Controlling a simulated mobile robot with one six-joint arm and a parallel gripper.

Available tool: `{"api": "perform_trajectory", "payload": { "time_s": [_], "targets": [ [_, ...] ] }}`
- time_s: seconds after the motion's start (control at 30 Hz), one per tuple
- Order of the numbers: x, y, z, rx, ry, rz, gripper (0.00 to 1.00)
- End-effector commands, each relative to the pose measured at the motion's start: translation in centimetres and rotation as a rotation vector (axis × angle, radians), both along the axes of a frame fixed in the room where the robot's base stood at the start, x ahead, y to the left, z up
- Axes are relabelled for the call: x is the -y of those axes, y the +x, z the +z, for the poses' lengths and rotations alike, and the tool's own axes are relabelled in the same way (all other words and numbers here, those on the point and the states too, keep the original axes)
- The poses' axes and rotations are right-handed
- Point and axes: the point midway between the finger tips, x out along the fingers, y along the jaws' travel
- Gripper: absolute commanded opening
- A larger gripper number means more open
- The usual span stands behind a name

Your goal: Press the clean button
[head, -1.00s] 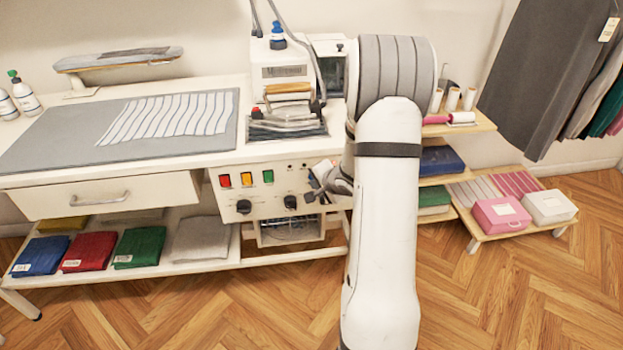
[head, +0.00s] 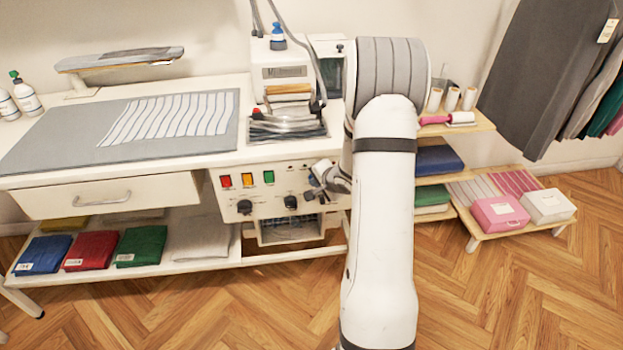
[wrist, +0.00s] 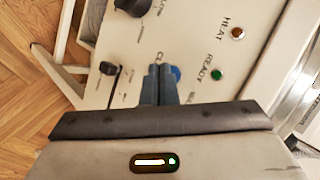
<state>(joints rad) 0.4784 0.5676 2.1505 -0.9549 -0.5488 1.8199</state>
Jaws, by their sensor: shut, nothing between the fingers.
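The control panel (head: 270,194) is on the front of the ironing table. In the wrist view, a round blue button (wrist: 175,72) sits on this panel beside a label starting with "CL", the rest of which is covered. My gripper (wrist: 160,70) is shut and empty, its two fingertips together right beside the blue button, covering part of it. I cannot tell whether the tips touch the button or the panel. In the head view my gripper (head: 311,194) is at the right part of the panel, and the button is hidden there.
In the wrist view, a black knob (wrist: 131,7) and a black lever switch (wrist: 115,75) are to the left. HEAT (wrist: 238,33) and READY (wrist: 216,75) lamps are to the right. An open bay (head: 290,229) is below.

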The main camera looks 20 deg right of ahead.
Motion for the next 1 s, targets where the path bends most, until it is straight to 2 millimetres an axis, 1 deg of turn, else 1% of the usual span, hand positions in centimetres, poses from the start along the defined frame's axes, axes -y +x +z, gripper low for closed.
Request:
{"api": "perform_trajectory", "payload": {
  "time_s": [0.3,0.6,0.87,1.0],
  "targets": [
    [0.0,0.1,0.1,0.001,0.000,0.000,0.00],
    [-0.3,-0.9,0.1,0.001,0.000,0.000,0.00],
    [-0.3,-1.0,0.0,0.001,0.000,0.000,0.00],
    [-0.6,-1.8,0.0,0.000,0.001,0.001,0.00]
  ]
}}
